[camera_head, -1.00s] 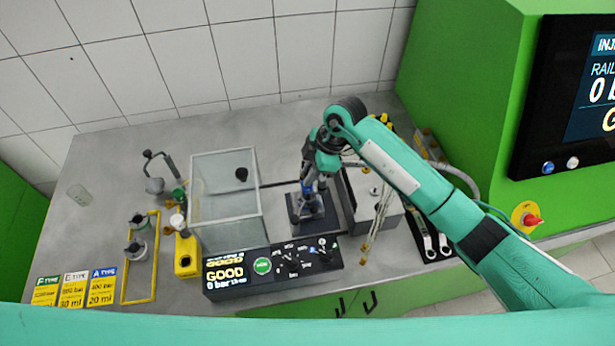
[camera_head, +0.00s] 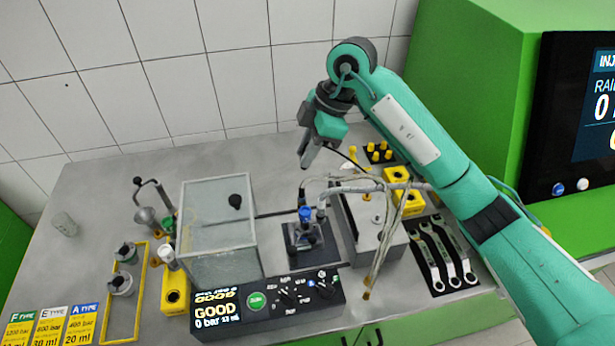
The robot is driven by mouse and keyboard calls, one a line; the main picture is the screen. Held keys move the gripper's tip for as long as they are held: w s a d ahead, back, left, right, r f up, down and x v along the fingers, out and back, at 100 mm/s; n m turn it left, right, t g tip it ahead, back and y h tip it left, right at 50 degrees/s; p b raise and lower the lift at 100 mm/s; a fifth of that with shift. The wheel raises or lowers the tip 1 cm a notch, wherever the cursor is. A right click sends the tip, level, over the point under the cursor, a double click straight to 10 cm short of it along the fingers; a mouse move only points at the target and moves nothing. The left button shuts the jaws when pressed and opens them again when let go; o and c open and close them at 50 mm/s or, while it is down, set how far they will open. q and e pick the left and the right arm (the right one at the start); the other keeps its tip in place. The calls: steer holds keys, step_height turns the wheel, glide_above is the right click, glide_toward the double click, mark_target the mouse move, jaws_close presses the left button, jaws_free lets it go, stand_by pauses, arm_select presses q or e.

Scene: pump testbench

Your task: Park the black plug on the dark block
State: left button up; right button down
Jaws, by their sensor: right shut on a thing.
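My right gripper (camera_head: 309,160) is raised above the back of the bench, behind the blue-topped injector (camera_head: 306,215), and points down. It is shut on the black plug, which is small and mostly hidden between the fingers. A thin black cable trails from the gripper to the right. The injector stands upright on a dark base plate (camera_head: 325,258), clear of the gripper. A dark block (camera_head: 367,160) with several yellow caps lies at the back of the bench, right of the gripper; I cannot tell for certain that it is the task's block. My left gripper is not in view.
A glass box (camera_head: 215,215) stands left of the injector. A grey box (camera_head: 378,243) with cables and thin hanging lines stands right of it. Yellow blocks (camera_head: 397,174) and a wrench tray (camera_head: 441,256) are farther right. A control panel (camera_head: 262,307) is in front.

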mark_target(301, 153)
steer(key=v, duration=0.3)
steer(key=shift+w+a+r+b, duration=0.15)
steer(key=shift+a+r+b, duration=0.1)
steer(key=shift+r+b, duration=0.2)
steer(key=shift+s+d+f, duration=1)
steer(key=shift+d+f, duration=2.05)
steer(key=shift+f, duration=0.45)
steer(key=shift+s+d+f, duration=0.95)
steer(key=shift+d+f, duration=2.1)
steer(key=shift+f, duration=0.4)
steer(key=shift+s+d+f, duration=1)
steer(key=shift+d+f, duration=2.05)
steer(key=shift+f, duration=0.45)
steer(key=shift+p, duration=0.5)
steer(key=shift+f, duration=0.45)
steer(key=shift+f, duration=0.2)
